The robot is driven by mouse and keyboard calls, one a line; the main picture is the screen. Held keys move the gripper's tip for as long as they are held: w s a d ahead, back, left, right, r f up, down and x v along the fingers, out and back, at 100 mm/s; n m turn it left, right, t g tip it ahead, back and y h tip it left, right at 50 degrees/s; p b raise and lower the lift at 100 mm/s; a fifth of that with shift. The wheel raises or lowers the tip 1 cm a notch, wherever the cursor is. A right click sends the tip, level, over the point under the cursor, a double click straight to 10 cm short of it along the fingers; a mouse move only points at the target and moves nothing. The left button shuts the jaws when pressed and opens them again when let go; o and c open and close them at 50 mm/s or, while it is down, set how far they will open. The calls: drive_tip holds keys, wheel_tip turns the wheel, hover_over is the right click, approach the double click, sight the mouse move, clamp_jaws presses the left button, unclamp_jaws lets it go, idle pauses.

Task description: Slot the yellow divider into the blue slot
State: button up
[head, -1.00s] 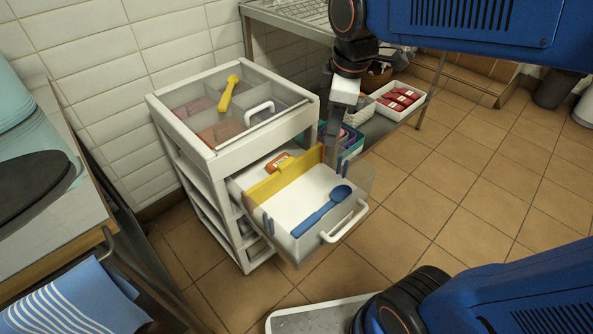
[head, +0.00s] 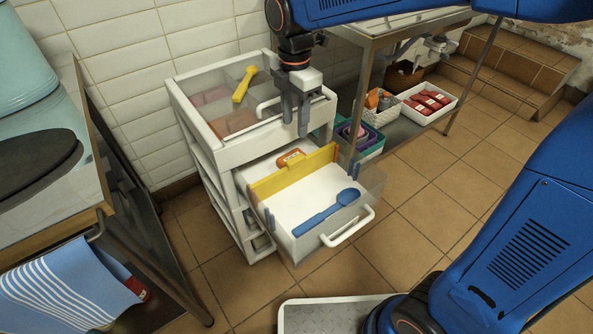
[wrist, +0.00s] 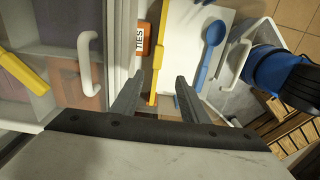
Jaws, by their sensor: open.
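The yellow divider (head: 293,172) stands upright across the open drawer (head: 335,232), in front of an orange box. The blue slot shows as blue strips on the drawer's side walls, at the left wall (head: 269,218) and the right wall, a little nearer the drawer front than the divider. My gripper (head: 295,125) is open and empty, above the divider and in front of the cabinet top. In the wrist view, the divider (wrist: 159,52) runs as a yellow strip between my fingertips (wrist: 159,82), apart from them.
A blue spoon (head: 328,213) lies in the drawer's front part, and the orange box (head: 290,158) behind the divider.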

hover_over(296, 158)
drive_tip(key=f, duration=0.8)
drive_tip(key=shift+s+a, duration=0.1)
drive_tip(key=shift+s, duration=0.3)
drive_tip(key=shift+w+f, duration=0.2)
drive_tip(key=shift+f, duration=1.15)
drive_tip(key=shift+w+f, duration=0.15)
drive_tip(key=shift+f, duration=1.15)
clamp_jaws()
